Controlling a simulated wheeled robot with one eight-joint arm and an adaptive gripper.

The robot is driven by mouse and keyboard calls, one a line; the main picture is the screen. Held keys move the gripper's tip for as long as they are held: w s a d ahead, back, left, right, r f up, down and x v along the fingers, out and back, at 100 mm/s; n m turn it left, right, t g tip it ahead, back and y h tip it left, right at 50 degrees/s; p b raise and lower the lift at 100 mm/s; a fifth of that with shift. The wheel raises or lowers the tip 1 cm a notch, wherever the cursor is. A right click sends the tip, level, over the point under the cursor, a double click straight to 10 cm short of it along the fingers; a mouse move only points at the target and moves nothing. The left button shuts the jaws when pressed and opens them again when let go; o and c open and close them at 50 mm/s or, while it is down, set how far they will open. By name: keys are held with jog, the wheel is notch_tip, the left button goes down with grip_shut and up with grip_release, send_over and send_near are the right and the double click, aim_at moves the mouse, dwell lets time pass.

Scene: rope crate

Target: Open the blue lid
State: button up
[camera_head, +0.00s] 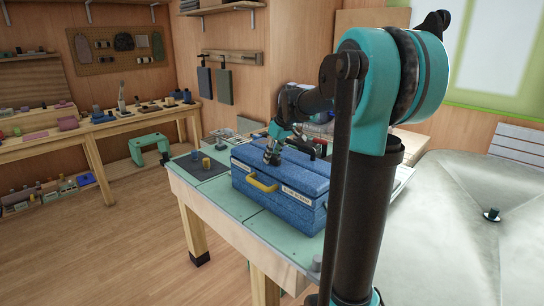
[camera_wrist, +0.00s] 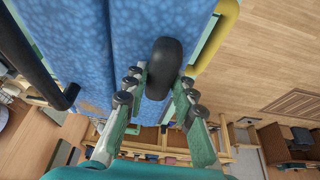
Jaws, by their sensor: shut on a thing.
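The blue lid (camera_head: 300,168) lies flat and looks closed on top of a blue crate (camera_head: 262,200) on the green workbench. A yellow handle (camera_head: 262,184) is on the crate's front face. My gripper (camera_head: 272,156) is above the lid's near left part, pointing down. In the wrist view, blue surface (camera_wrist: 130,25) fills the upper left, and my gripper's fingers (camera_wrist: 158,88) stand either side of a dark rounded piece (camera_wrist: 165,62) and are closed on it. The exact contact is partly hidden. The yellow handle also shows at the right (camera_wrist: 213,40).
The green workbench (camera_head: 205,197) has a dark mat (camera_head: 200,166) with small yellow and grey pieces left of the crate. Assorted items lie behind the crate. A grey covered surface (camera_head: 460,220) is at the right.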

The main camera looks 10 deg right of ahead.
jog(key=shift+d+r, duration=0.1)
grip_shut()
jog(key=r+g+y, duration=0.1)
jog(key=w+d+m+g+y, duration=0.1)
jog(key=y, duration=0.1)
jog(key=shift+w+d+r, duration=0.1)
jog(key=shift+d+r, duration=0.2)
jog(key=shift+r, duration=0.1)
jog(key=shift+w+d+r+m+g+y, duration=0.3)
jog(key=shift+d+g+y, duration=0.25)
jog(key=shift+y, duration=0.55)
jog(key=shift+w+d+r+m+g+y, duration=0.2)
jog(key=shift+w+d+r+g+y, duration=0.35)
jog(key=shift+y, duration=0.55)
jog(key=shift+s+f, duration=0.15)
jog(key=shift+f, duration=0.05)
jog(key=o, duration=1)
grip_release()
jog(key=shift+o, duration=0.2)
jog(key=v, duration=1.2)
jog(key=shift+w, duration=0.2)
